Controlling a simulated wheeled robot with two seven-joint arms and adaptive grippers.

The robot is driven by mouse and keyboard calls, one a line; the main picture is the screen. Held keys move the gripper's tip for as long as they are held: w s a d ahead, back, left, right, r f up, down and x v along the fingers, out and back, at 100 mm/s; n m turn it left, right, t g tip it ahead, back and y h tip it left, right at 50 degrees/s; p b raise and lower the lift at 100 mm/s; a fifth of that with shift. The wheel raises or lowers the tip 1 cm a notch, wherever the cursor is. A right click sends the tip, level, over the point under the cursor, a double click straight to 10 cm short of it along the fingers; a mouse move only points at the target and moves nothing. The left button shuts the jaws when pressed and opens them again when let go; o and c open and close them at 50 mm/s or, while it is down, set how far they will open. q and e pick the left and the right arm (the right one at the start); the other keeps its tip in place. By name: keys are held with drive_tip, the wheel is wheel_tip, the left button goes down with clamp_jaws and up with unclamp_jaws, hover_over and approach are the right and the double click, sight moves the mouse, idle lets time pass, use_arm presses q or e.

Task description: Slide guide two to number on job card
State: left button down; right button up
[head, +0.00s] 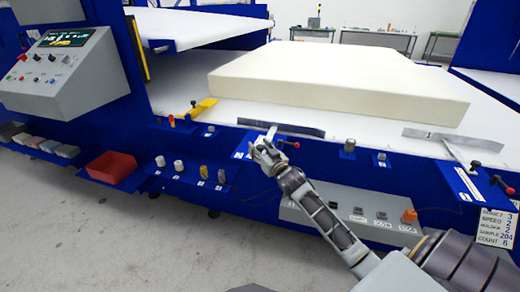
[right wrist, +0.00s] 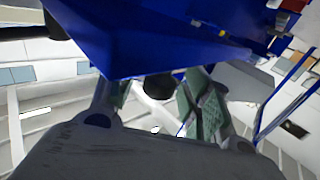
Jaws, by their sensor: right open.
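The job card (head: 497,225) hangs at the lower right; its blurred top line seems to end in 2 and 3, with SPEED 2 below. A middle guide (head: 285,130) with a metal plate and red knob (head: 296,145) sits at the blue table edge. Another guide (head: 440,135) with a red-knobbed lever stands at right, a yellow one (head: 200,108) at left. I cannot read which is number two. My right gripper (head: 262,148) is open by the middle guide's scale plate. In the right wrist view, a dark round knob (right wrist: 158,87) shows between its fingers, under a blue ledge (right wrist: 150,40); contact is unclear.
A large cream foam block (head: 340,80) lies on the white table behind the guides. A grey button box (head: 345,215) is below my right arm. A red bin (head: 111,167) and small cylinders (head: 179,166) stand at left, beside a control panel (head: 62,68).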

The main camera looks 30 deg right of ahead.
drive_tip(key=shift+c, duration=0.5)
use_arm(q)
drive_tip(key=shift+f, duration=0.1)
use_arm(e)
clamp_jaws()
drive_tip(key=shift+w, duration=0.1)
